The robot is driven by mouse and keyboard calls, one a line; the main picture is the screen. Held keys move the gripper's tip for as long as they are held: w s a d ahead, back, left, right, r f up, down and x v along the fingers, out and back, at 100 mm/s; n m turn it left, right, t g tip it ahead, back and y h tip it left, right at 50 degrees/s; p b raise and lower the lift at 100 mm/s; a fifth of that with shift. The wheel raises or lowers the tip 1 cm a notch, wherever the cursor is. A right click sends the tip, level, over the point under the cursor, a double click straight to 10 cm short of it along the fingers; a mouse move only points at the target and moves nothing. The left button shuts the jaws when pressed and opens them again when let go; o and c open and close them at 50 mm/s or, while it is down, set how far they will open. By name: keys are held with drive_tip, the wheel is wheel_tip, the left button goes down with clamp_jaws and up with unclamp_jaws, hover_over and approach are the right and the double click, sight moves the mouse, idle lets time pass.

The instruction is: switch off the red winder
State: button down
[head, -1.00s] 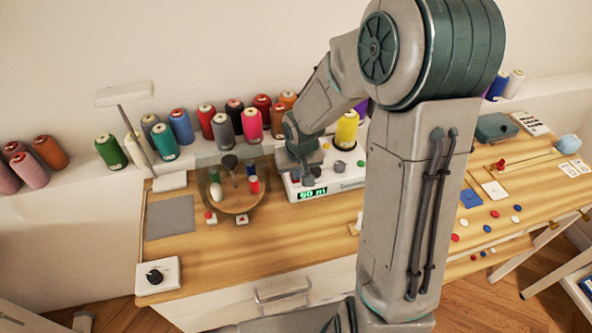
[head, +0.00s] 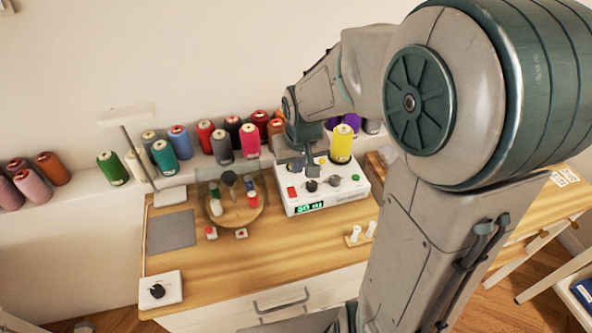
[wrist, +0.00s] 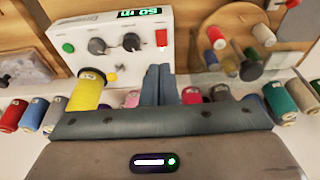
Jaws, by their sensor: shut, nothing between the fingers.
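A white winder box (head: 340,197) stands at the back of the table with a yellow thread cone (head: 341,143) on it. Its green display (head: 310,207) is lit. A red switch (head: 292,192) sits at its left end, with dark knobs and a green button (head: 355,177) further right. The wrist view also shows the red switch (wrist: 162,38), the green button (wrist: 68,47) and the lit display (wrist: 140,13), upside down. My gripper (head: 297,168) is shut and empty, pointing down over the left part of the box. In the wrist view its fingers (wrist: 158,85) lie below the red switch, apart from it.
Left of the box is a round wooden carousel (head: 238,217) with small spools behind a clear shield, with two red buttons in front. A lamp (head: 127,115) and a dial box (head: 160,288) stand further left. Thread cones line the back ledge. The front table middle is clear.

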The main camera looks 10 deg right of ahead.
sight(290, 188)
drive_tip(key=shift+s+r, duration=0.15)
drive_tip(key=shift+r, duration=0.35)
drive_tip(key=shift+w+a+r+t+b, duration=0.25)
drive_tip(key=shift+w+a+t+b, duration=0.2)
drive_tip(key=shift+b, duration=0.25)
drive_tip(key=shift+d+f, duration=0.1)
drive_tip(key=x, duration=1.3)
drive_tip(key=shift+s+f, duration=0.2)
drive_tip(key=shift+f, duration=0.3)
